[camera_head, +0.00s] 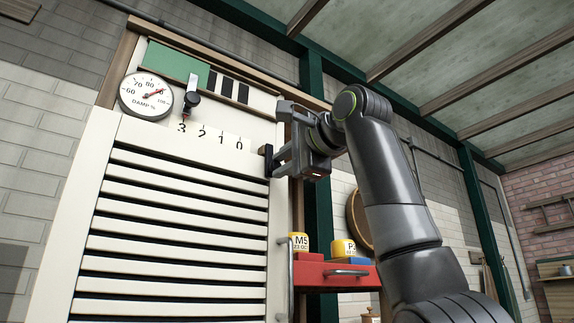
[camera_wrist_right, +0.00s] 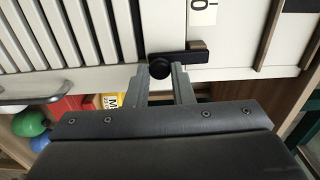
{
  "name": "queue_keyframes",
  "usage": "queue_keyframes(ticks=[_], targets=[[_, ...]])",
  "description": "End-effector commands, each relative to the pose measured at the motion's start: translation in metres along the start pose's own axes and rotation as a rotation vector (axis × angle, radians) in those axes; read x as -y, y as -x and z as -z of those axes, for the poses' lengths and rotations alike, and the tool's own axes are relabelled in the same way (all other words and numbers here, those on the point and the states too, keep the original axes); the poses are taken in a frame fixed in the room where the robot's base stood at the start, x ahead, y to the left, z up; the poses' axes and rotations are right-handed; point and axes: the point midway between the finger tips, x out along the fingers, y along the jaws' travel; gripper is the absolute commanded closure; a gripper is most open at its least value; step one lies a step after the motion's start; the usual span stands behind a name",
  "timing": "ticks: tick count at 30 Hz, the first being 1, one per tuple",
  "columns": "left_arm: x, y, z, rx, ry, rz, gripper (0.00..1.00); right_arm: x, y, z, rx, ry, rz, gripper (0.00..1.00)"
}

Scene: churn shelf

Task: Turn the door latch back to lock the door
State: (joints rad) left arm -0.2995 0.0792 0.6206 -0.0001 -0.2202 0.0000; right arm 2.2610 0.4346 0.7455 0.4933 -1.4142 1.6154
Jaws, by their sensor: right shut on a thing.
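The door latch (camera_head: 268,160) is a small black upright piece at the right edge of the white slatted door (camera_head: 175,212) in the head view. In the right wrist view, its dark bar (camera_wrist_right: 187,57) runs sideways from a round black knob (camera_wrist_right: 160,68), across the pale frame. My right gripper (camera_wrist_right: 159,79) has its two grey fingers on either side of the knob and is shut on it. In the head view, my right gripper (camera_head: 279,158) covers part of the latch. My left gripper is not in view.
A round gauge (camera_head: 146,94) and a scale with a small black lever (camera_head: 191,96) are above the slats. A metal handle (camera_head: 291,272) is lower on the door. Yellow tins (camera_head: 299,243) stand on a red box (camera_head: 312,272) at the right.

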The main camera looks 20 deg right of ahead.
Motion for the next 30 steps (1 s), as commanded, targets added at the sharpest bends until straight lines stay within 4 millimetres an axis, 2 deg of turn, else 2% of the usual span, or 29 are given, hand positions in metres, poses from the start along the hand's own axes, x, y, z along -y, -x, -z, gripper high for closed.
queue_keyframes(ticks=[17,18,22,23,30], targets=[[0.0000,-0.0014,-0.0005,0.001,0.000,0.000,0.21,-0.0006,-0.0006,-0.0022,0.001,-0.036,-0.002,1.00],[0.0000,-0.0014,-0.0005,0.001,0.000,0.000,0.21,-0.0006,-0.0006,-0.0022,0.001,-0.035,-0.002,0.78],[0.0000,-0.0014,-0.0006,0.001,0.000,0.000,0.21,-0.0005,-0.0006,-0.0021,0.001,-0.035,-0.001,0.61],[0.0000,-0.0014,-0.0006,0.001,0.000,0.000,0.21,-0.0005,-0.0005,-0.0020,0.001,-0.035,-0.001,0.58],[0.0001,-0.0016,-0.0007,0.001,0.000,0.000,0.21,-0.0003,-0.0001,-0.0019,0.001,-0.035,0.000,0.58]])
